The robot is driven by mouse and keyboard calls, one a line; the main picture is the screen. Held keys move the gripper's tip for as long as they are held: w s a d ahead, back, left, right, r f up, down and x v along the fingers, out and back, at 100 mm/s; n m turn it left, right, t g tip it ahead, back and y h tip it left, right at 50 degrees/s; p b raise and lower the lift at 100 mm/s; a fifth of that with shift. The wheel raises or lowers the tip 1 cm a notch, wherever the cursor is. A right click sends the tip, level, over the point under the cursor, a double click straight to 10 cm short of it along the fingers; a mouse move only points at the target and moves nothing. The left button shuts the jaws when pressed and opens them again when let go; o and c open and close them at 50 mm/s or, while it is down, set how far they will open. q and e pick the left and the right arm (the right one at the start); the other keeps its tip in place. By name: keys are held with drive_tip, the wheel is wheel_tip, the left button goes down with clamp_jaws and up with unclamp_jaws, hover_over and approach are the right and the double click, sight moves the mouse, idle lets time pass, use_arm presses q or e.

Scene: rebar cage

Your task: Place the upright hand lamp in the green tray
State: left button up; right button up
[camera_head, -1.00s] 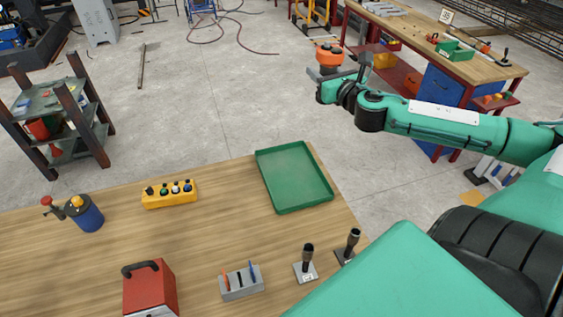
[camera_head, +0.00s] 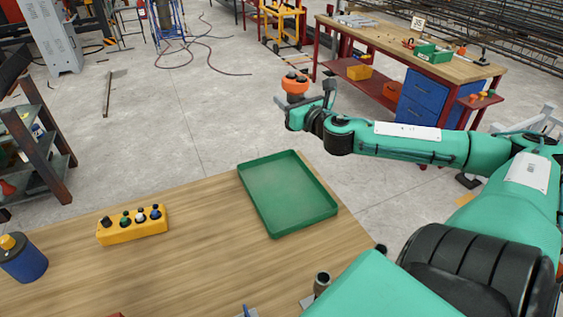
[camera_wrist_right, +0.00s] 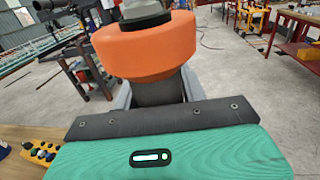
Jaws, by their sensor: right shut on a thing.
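The green tray (camera_head: 325,222) lies on the wooden table near its far right edge, and its floor is empty. My right gripper (camera_head: 308,97) is beyond the tray, raised past the table's far edge. It is shut on an orange round-headed thing (camera_head: 295,86) with a dark lower part. In the right wrist view the orange head (camera_wrist_right: 148,48) is upright, with a grey top. I cannot tell whether this is the hand lamp. A dark torch-like upright (camera_head: 322,280) stands at the table's near edge, partly hidden by my arm. My left gripper is not in view.
A yellow block with several knobs (camera_head: 130,228) stands left of the tray. A blue canister (camera_head: 22,262) is at the far left. Bare wood lies between the block and tray. A workbench (camera_head: 455,62) stands behind my right arm.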

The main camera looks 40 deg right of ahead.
wheel_tip(320, 180, down, 3)
drive_tip(key=shift+s+f+b, duration=0.1)
drive_tip(key=shift+b, duration=0.85)
drive_tip(key=shift+f+b, duration=0.4)
drive_tip(key=shift+f, duration=0.05)
wheel_tip(320, 180, down, 19)
drive_tip(key=b, duration=0.3)
drive_tip(key=shift+f, duration=0.3)
drive_tip(key=shift+f+b, duration=0.1)
drive_tip(key=shift+b, duration=0.2)
drive_tip(key=o, duration=1)
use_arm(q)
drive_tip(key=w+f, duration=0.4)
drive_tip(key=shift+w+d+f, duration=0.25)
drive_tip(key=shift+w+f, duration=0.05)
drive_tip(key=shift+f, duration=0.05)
use_arm(e)
drive_tip(key=shift+o, duration=0.8)
